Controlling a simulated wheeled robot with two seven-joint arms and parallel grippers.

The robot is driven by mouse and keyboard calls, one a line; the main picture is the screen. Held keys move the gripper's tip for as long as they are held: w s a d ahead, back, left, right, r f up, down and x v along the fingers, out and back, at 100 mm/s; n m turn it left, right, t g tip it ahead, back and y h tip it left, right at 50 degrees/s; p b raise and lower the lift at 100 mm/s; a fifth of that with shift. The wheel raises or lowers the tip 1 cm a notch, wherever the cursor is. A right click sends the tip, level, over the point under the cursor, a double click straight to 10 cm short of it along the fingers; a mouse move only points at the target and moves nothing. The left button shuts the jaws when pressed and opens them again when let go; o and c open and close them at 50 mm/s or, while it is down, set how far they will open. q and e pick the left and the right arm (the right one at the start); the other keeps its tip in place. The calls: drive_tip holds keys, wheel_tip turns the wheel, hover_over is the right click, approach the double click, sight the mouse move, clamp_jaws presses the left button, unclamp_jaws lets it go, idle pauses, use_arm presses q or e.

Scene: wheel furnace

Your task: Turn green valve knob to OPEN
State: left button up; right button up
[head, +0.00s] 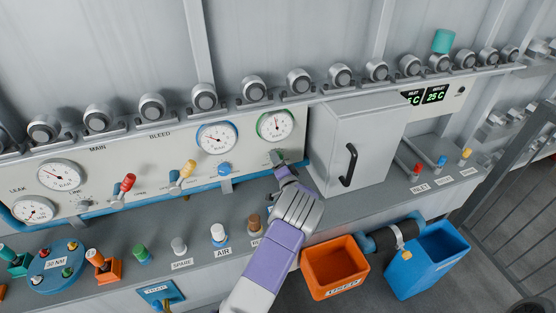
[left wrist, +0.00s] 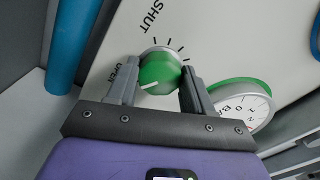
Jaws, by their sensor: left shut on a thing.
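The green valve knob (left wrist: 160,72) is on the white panel, between the two fingers of my left gripper (left wrist: 155,88) in the left wrist view. The fingers are shut on its sides. A white line on the knob's face points to the lower left, toward the side of the printed OPEN (left wrist: 126,72). The printed SHUT (left wrist: 158,18) is above the knob in that view. In the head view my left gripper (head: 281,163) reaches the panel below the green-rimmed gauge (head: 275,125); the knob is largely hidden there. My right gripper is not in view.
A grey cabinet (head: 368,120) with a black handle stands close right of my left gripper. A blue-rimmed gauge (head: 217,138) and yellow (head: 188,168) and red (head: 128,182) handles are to the left. Several pegs stand on the ledge below. An orange bin (head: 334,252) and blue bin (head: 405,282) are at lower right.

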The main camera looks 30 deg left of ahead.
use_arm(q)
drive_tip(key=shift+m, duration=1.3)
drive_tip(key=o, duration=1)
drive_tip(key=shift+o, duration=0.2)
drive_tip(key=shift+p, duration=0.3)
drive_tip(key=v, duration=0.7)
drive_tip(key=shift+s+d, duration=0.2)
drive_tip(key=shift+d, duration=0.05)
